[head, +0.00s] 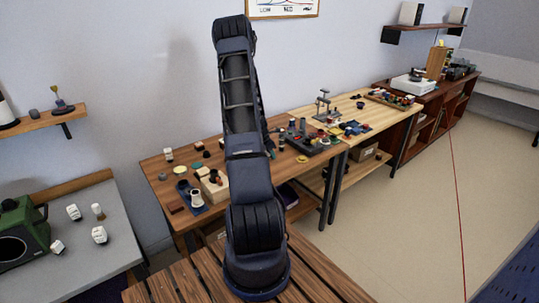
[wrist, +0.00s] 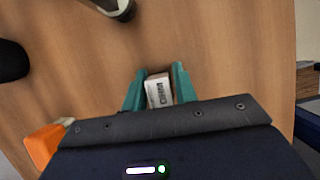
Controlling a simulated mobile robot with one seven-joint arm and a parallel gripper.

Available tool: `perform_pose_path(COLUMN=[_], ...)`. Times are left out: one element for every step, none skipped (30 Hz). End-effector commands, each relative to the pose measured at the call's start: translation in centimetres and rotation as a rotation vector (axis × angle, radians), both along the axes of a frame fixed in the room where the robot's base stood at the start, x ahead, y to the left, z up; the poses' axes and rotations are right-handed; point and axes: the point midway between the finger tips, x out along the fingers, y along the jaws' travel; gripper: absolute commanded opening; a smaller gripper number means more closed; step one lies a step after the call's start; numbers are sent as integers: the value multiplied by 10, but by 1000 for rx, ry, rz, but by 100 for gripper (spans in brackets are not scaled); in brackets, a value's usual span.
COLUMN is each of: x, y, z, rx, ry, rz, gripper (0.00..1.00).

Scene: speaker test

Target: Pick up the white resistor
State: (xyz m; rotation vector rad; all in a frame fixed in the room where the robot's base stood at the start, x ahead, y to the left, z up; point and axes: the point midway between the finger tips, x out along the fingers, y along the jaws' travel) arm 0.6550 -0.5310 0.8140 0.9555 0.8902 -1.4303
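A small white block with dark printing, which looks like the white resistor (wrist: 158,92), is in the wrist view, between the two teal fingers of my gripper (wrist: 159,82). The fingers stand close along its left and right sides. I cannot tell whether they press on it or leave a narrow gap, nor whether it rests on the wood or is raised. In the head view my arm reaches over the brown wooden table (head: 152,166), and my gripper is hidden there.
Dark objects lie at the upper left of the wrist view (wrist: 12,60); bare wood surrounds the fingers. In the head view, the table holds many small parts, a light wooden block (head: 214,188) and a dark tray (head: 312,146). A grey bench (head: 75,260) stands left.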

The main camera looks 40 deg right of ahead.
Motion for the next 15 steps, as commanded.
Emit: perform_pose_path(x=[0,0,0,0,0,0,0,0,0,0,0,0,0,0,0], y=[0,0,0,0,0,0,0,0,0,0,0,0,0,0,0], z=[0,0,0,0,0,0,0,0,0,0,0,1,2,3,6], rx=[0,0,0,0,0,0,0,0,0,0,0,0,0,0,0], ry=[0,0,0,0,0,0,0,0,0,0,0,0,0,0,0], rz=[0,0,0,0,0,0,0,0,0,0,0,0,-1,-1,-1], gripper=[18,12,4,0,0,0,0,0,0,0,0,0,0,0,0])
